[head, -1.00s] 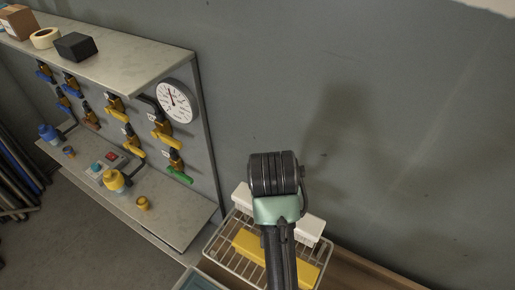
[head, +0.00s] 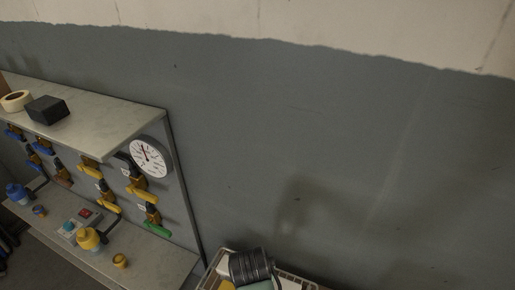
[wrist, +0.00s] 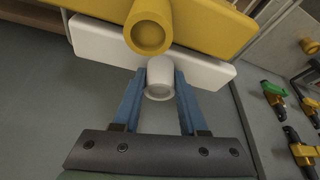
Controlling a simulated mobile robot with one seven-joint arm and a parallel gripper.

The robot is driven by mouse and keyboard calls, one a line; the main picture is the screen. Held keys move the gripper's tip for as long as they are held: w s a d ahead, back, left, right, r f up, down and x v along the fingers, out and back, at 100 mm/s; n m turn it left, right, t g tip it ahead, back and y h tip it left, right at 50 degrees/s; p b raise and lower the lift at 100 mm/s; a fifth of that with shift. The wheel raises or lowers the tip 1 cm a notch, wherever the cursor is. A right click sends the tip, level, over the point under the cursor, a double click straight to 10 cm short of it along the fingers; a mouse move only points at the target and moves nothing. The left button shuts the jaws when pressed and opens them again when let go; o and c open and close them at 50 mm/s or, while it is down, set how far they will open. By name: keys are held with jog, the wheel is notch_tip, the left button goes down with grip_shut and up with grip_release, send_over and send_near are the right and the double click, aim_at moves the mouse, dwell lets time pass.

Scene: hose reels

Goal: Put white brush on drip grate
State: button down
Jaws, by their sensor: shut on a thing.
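The white brush (wrist: 102,43) shows in the wrist view as a long white block with a short round white handle. My gripper (wrist: 160,80) has its two blue fingers shut on this handle, one on each side. A yellow brush (wrist: 205,20) of the same shape lies right alongside the white one. In the head view my wrist covers most of the brushes at the bottom edge, and my fingertips are hidden. A bit of yellow (head: 227,285) shows there beside my wrist. I cannot make out a drip grate in either view.
A pale wire basket is cut off at the bottom of the head view. To its left stands a metal bench with an upper shelf (head: 90,122), a gauge (head: 150,157), several valves and a yellow pump-like part (head: 90,239). A grey wall (head: 330,150) rises behind.

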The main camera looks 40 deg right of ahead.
jog(key=shift+c, duration=2.2)
grip_release()
jog(key=shift+f, duration=0.1)
jog(key=shift+r, duration=0.2)
jog(key=b+v, duration=0.1)
jog(key=v, duration=1.1)
